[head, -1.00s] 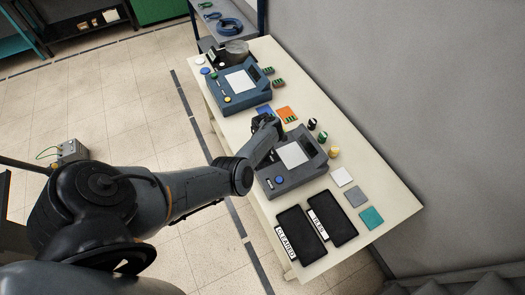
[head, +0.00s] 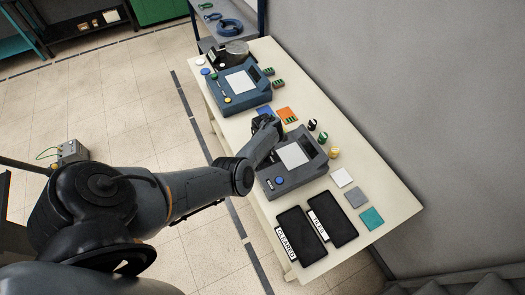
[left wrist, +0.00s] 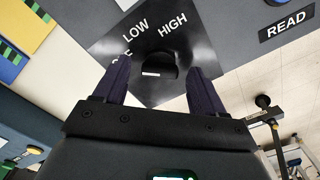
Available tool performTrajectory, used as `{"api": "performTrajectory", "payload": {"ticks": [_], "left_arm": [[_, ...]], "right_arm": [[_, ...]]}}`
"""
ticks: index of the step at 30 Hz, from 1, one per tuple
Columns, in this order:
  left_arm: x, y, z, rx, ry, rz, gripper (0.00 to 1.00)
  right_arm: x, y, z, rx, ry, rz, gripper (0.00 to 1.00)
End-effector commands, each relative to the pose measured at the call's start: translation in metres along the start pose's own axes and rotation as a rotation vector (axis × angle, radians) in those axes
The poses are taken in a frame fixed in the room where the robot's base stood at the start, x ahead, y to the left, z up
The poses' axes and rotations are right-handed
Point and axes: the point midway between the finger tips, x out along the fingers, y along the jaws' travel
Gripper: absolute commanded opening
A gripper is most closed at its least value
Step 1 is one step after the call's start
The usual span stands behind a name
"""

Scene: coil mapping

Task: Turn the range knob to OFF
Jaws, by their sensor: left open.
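The grey meter (head: 300,180) sits on the bench, with a blue button and a pale screen on its top. My left gripper (head: 266,124) is over its far left end, where the arm hides the range knob in the head view. In the left wrist view the round black knob (left wrist: 158,66) is on a dark panel (left wrist: 108,46) marked LOW and HIGH. A third label is partly hidden behind the left finger. The open fingers of the gripper (left wrist: 160,82) stand on either side of the knob; contact cannot be told. My right gripper is not in view.
A blue meter (head: 240,84) stands farther back on the bench (head: 395,205). Orange (head: 284,112), white, grey and teal (head: 371,218) squares and small coloured parts (head: 312,124) lie nearby. Two black trays (head: 296,232), one labelled CLEARED, lie at the near end. A READ label (left wrist: 286,25) is beside the panel.

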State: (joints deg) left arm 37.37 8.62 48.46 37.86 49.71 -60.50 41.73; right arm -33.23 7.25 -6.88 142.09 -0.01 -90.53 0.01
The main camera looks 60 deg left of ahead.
Motion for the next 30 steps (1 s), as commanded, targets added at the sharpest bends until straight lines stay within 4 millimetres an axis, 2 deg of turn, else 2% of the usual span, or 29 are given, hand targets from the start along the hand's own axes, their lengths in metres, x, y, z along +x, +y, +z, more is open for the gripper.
{"api": "performTrajectory", "payload": {"ticks": [4,8,21,30], "left_arm": [[-0.004,0.0,0.0,0.001,0.0,0.0,0.7],[-0.018,0.001,0.0,0.001,0.001,0.002,0.7],[-0.09,0.001,0.0,0.0,0.001,0.002,0.7],[-0.108,0.0,0.0,0.001,0.0,0.0,0.7]], "right_arm": [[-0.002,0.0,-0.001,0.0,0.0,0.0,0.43],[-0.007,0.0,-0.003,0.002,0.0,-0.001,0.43],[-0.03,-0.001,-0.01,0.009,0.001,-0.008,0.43],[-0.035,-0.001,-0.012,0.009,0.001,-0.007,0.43]]}}
